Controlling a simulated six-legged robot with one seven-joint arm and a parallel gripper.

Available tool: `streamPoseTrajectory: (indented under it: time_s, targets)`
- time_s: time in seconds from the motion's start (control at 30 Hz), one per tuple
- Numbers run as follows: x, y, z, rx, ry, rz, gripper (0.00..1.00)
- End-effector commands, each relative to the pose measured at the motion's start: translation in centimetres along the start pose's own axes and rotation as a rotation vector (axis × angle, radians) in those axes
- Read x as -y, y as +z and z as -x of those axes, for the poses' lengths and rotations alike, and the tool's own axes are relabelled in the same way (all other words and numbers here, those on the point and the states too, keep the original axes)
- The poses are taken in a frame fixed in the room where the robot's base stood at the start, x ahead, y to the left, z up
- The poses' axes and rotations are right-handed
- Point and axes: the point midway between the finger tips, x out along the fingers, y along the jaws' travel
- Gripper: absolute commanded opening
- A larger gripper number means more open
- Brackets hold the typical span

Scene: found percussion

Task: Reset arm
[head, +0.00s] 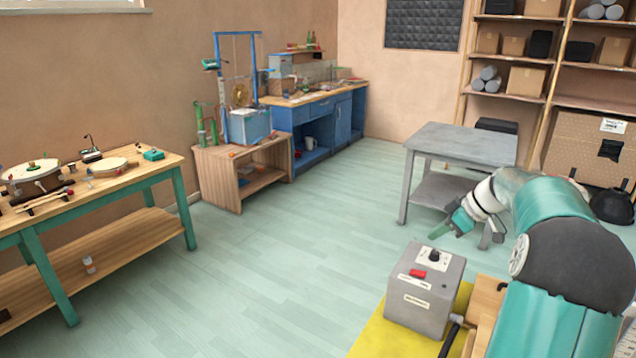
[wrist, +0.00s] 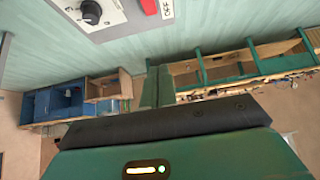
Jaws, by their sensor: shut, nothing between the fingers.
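My gripper (head: 451,227) shows in the head view at the end of my teal and black arm, at the right. It is shut and empty. It hangs in the air just above and behind the grey control box, in front of the grey table. In the wrist view the shut teal fingers (wrist: 157,87) point up the picture, above the dark edge of the hand.
A grey control box (head: 425,290) with a black knob and red switch stands on a yellow surface (head: 375,335). A grey table (head: 465,143) stands behind my gripper. A wooden workbench (head: 120,180) with drums is at left. Shelves (head: 510,58) stand at back right. The middle floor is clear.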

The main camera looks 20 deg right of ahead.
Motion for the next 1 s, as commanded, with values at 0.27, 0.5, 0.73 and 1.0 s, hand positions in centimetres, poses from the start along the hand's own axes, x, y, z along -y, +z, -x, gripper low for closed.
streamPoseTrajectory:
  time_s: [0.27,0.5,0.73,1.0]
  targets:
    - [3.3,-3.0,-0.5,0.058,-0.004,-0.032,0.0]
    - [13.2,-8.7,-1.4,0.201,0.038,-0.146,0.0]
    - [23.0,-11.0,-1.3,0.281,0.13,-0.254,0.0]
    - [33.2,-9.9,-0.7,0.284,0.255,-0.375,0.0]
